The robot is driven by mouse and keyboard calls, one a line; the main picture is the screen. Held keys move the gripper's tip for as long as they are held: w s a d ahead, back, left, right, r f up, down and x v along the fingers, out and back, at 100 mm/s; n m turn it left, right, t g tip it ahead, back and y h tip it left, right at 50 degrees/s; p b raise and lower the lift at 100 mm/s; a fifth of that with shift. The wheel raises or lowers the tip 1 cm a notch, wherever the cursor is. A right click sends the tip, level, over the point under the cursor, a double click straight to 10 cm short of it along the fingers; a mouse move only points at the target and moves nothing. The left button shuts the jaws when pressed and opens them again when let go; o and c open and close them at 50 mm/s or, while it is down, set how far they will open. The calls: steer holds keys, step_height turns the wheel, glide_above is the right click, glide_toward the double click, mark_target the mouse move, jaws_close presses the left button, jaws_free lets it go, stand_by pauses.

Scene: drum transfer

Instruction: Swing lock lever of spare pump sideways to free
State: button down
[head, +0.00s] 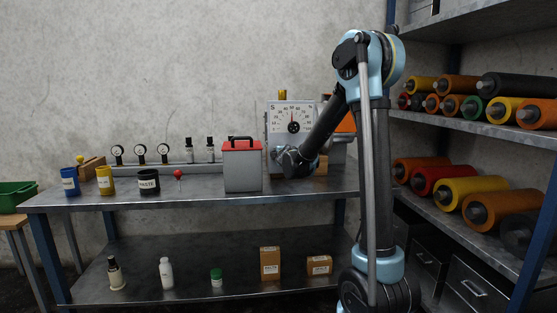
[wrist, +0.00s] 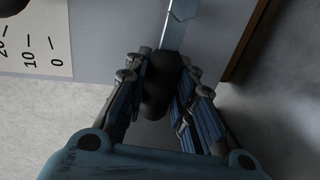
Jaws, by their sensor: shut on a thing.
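My gripper (head: 288,160) is in front of the lower part of a grey dial box (head: 274,113) on the bench. In the wrist view, my gripper (wrist: 162,78) has its fingers on both sides of a dark rounded grip (wrist: 157,100) and is shut on it. The grip is at the end of a flat metal lever (wrist: 174,32), which runs up the picture over a grey panel. I cannot tell from these frames whether this lever belongs to the spare pump. The lever is hidden behind my gripper in the head view.
A grey box with a red lid and black handle (head: 242,165) stands left of my gripper. A red-topped knob (head: 178,174), cups and gauges stand farther left. An orange thing is partly hidden behind my arm. Shelves with coloured rollers (head: 483,191) are at the right.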

steer(key=shift+d, duration=0.35)
steer(key=c, duration=1.3)
jaws_free()
steer(key=shift+w+d, duration=0.1)
steer(key=shift+c, duration=0.2)
steer(key=shift+a, duration=0.2)
steer(key=shift+s, duration=0.25)
steer(key=v, duration=1.1)
steer(key=shift+s, duration=0.2)
steer(key=shift+d, duration=0.2)
